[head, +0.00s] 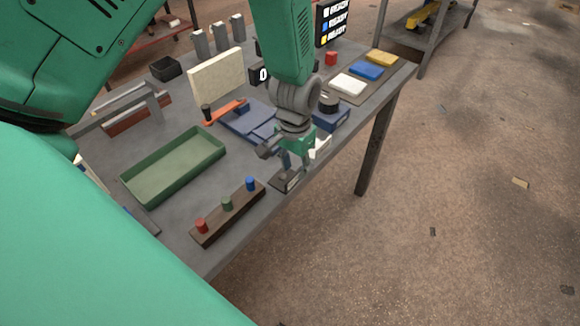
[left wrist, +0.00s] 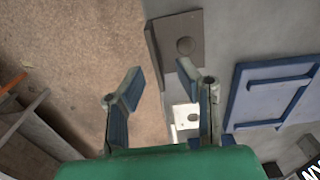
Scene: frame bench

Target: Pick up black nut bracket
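The black nut bracket (head: 284,183) is a small dark plate near the front edge of the bench, just below my left gripper (head: 296,165) in the head view. In the left wrist view the bracket (left wrist: 178,32) shows as a dark grey plate with a round feature and a darker side strip. My left gripper (left wrist: 160,82) is open with nothing between its fingers. The bracket lies past the fingertips, mostly beyond the right-hand finger; I cannot tell if they touch. My right gripper is not in view.
A white bracket (left wrist: 185,118) lies close by, partly behind a finger. A dark block with coloured pegs (head: 228,214), a green tray (head: 172,166) and a blue panel (head: 247,122) are nearby. The floor (head: 470,190) beyond the bench edge is open.

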